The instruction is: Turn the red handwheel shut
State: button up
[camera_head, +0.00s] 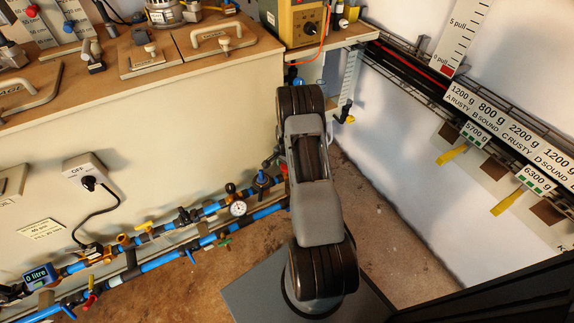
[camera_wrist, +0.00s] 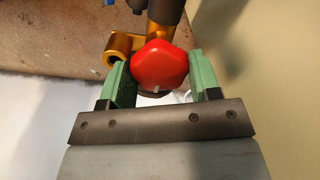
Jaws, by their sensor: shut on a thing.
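The red handwheel (camera_wrist: 160,62) is a lobed red knob with a small pale mark near its lower edge in the wrist view. My gripper (camera_wrist: 158,76) has green fingers, one on each side of the handwheel, and is shut on it. A brass-coloured fitting (camera_wrist: 120,44) with an open round end shows behind the wheel. In the head view my arm covers most of the place where the gripper works, so the grip cannot be made out there.
Blue pipes (camera_head: 160,260) with several coloured valves and a round gauge (camera_head: 238,208) run low along the cream cabinet (camera_head: 150,140). A wooden worktop (camera_head: 120,65) holds tools above. A plugged socket (camera_head: 85,172) trails a black cable. Brown floor (camera_head: 385,235) is open at right.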

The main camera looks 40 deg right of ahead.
dwell(0.3)
jog(key=o, duration=0.9)
notch_tip(320, 180, up, 14)
jog(key=p, duration=0.4)
jog(key=shift+f, duration=0.1)
